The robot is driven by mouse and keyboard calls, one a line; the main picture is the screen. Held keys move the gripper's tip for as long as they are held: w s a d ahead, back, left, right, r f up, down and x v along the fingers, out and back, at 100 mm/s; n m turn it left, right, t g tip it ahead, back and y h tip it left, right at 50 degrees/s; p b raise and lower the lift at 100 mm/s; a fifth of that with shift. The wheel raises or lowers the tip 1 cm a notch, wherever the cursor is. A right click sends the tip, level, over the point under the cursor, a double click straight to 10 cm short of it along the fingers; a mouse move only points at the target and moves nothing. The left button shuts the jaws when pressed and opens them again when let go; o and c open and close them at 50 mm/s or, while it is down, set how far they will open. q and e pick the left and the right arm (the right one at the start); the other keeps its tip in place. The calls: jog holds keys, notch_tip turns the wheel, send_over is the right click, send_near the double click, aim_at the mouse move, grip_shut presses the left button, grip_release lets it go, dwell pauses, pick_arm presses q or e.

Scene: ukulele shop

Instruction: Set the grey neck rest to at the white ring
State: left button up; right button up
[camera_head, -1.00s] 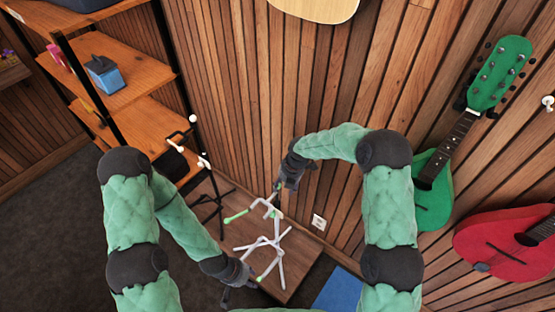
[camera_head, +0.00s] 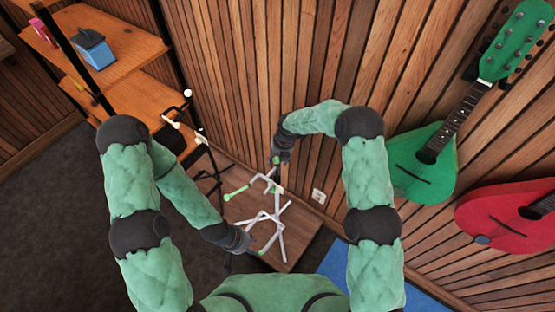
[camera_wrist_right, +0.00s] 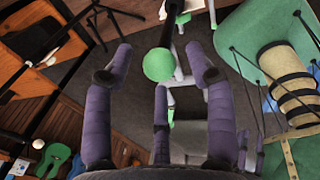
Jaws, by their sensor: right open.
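A pale grey and white stand (camera_head: 268,217) with green tips is on the wooden platform at the centre of the head view. A green knob (camera_head: 276,160) shows above it, at my right gripper (camera_head: 279,163). In the right wrist view my right gripper (camera_wrist_right: 156,78) has its fingers spread apart. The green ball-shaped knob (camera_wrist_right: 158,64), on a dark rod, appears between them; contact cannot be told. My left gripper (camera_head: 246,247) is low beside the stand's legs, its fingers too small to read. I cannot clearly make out the neck rest or the white ring.
The wooden platform (camera_head: 300,238) runs along the slatted wall. A shelf (camera_head: 118,72) and a black stand with white tips (camera_head: 190,125) are to the left. A green instrument (camera_head: 425,175) and a red one (camera_head: 500,215) hang at right. Dark floor lies left.

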jog(key=shift+w+f, duration=0.1)
jog(key=shift+f, duration=0.3)
grip_shut()
notch_tip(320, 180, up, 11)
jog(key=p, duration=0.4)
grip_release()
notch_tip(320, 180, up, 12)
jog(key=s+d, duration=0.1)
jog(key=d, duration=0.1)
jog(key=shift+f, duration=0.2)
